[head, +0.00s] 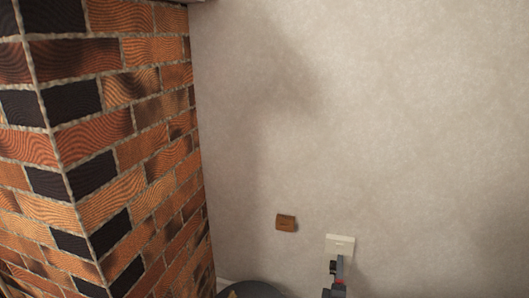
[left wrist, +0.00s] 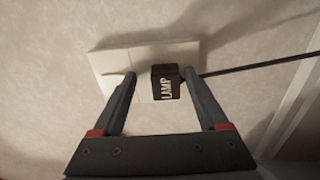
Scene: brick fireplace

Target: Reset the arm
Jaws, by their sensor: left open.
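My left gripper (head: 337,266) is at the bottom of the head view, just in front of a white wall plate (head: 340,240). In the left wrist view my left gripper (left wrist: 160,75) is open. A black plug (left wrist: 158,84) marked "LAMP" sits at the wall plate (left wrist: 110,62), between the two fingers. There is a gap on both sides of the plug at its level. A thin dark cord (left wrist: 255,67) runs from the plug to the right. My right gripper is not in view.
A brick fireplace column (head: 130,150) fills the left side of the head view. A small brown plate (head: 286,222) is on the plain wall (head: 380,110), left of the white plate. A dark rounded shape (head: 252,289) shows at the bottom edge.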

